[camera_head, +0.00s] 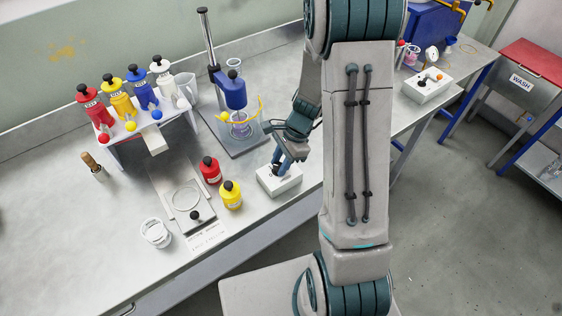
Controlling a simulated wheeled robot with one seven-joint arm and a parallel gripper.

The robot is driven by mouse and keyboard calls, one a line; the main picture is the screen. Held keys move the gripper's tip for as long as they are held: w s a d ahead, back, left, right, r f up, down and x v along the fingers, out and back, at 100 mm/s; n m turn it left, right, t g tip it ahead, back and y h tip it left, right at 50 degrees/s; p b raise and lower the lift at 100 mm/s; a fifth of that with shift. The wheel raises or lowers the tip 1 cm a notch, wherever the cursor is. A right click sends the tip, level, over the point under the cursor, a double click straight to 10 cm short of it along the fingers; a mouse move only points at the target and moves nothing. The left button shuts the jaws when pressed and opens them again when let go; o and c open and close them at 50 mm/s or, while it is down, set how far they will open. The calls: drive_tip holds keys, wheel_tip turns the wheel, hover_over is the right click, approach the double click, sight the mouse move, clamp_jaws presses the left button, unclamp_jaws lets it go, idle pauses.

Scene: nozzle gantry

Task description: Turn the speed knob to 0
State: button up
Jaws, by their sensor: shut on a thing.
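My gripper (280,165) points down onto the top of a small white box (285,183) at the front edge of the bench. Its fingers are shut on the speed knob on top of the box. The fingers hide the knob, so its setting cannot be read. The box sits just in front of a stirrer stand (235,138) with a blue motor head (232,92), a yellow ring guard and a glass vessel under it.
Red (210,170) and yellow (231,194) bottles stand left of the box. Another white box (427,87) stands at the right. The bench's left part is clear.

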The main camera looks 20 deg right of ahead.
drive_tip(key=n, duration=0.1)
drive_tip(key=n+g, duration=0.1)
drive_tip(key=n, duration=0.1)
drive_tip(key=n+h, duration=0.1)
drive_tip(key=n, duration=0.1)
drive_tip(key=shift+w+a+g+b, duration=0.1)
drive_tip(key=shift+w+g+b, duration=0.15)
drive_tip(key=shift+g+b, duration=0.15)
drive_tip(key=n+g+h+b, duration=0.1)
drive_tip(key=n, duration=0.4)
drive_tip(key=shift+w+n+h, duration=0.1)
drive_tip(key=shift+n+h, duration=0.2)
drive_tip(key=shift+n, duration=0.1)
drive_tip(key=o, duration=1)
drive_tip(key=shift+c, duration=0.2)
drive_tip(key=b+v, duration=0.1)
drive_tip(key=v, duration=1.3)
drive_tip(key=shift+w+a+f, duration=0.1)
drive_tip(key=shift+w, duration=0.05)
